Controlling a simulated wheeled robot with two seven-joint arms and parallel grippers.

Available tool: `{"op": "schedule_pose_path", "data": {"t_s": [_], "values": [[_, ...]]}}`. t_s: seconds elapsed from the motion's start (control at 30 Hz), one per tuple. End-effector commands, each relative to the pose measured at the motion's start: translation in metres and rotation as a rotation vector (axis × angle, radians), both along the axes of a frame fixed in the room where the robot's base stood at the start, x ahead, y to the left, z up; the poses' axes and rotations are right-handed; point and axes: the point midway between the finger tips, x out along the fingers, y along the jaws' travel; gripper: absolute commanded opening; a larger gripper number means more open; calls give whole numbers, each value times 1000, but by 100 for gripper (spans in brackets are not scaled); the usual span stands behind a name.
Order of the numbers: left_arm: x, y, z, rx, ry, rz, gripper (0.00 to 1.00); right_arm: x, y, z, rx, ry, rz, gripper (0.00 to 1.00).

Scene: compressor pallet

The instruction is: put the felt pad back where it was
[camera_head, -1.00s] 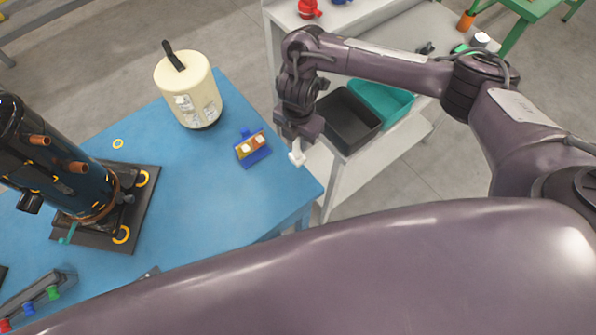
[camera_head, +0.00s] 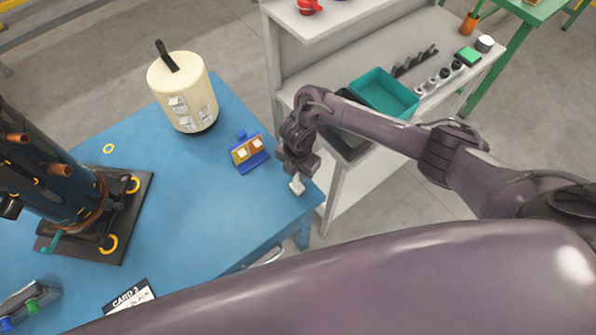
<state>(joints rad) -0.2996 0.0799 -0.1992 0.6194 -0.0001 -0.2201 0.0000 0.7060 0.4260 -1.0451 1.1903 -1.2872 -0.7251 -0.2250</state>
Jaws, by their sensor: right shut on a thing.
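My right gripper (camera_head: 297,184) is shut on a small whitish piece, which looks like the felt pad (camera_head: 298,187). The piece is at the fingertips, over the right corner of the blue table; I cannot tell whether it touches the top. A blue holder (camera_head: 252,164) with a yellow and an orange-brown part, each with a pale block, stands to the left of the gripper, apart from it. My left gripper is out of view.
The blue table (camera_head: 180,220) also bears a cream cylindrical cover (camera_head: 179,88), a dark compressor (camera_head: 45,175) on a black plate and a card (camera_head: 130,297). A grey shelf bench with a teal bin (camera_head: 385,92) stands beyond the right arm. My own arm covers the bottom.

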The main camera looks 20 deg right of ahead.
Motion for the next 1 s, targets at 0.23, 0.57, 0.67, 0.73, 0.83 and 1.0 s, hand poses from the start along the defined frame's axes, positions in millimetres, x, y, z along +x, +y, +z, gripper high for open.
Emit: {"op": "schedule_pose_path", "data": {"t_s": [0.23, 0.57, 0.67, 0.73, 0.83, 1.0], "values": [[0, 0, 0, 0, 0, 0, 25, -1, 0, -1, 0, 1, -2, 36], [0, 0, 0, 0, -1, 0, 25, 0, 0, 0, 1, 1, -2, 42], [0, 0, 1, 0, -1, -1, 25, 0, 0, 7, 2, -1, -2, 42], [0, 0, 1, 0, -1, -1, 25, 1, 0, 16, 3, -2, -1, 42], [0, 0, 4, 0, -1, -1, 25, 1, 0, 37, 1, -4, 0, 42], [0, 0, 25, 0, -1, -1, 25, 2, -1, 81, -1, -5, 0, 42]]}}
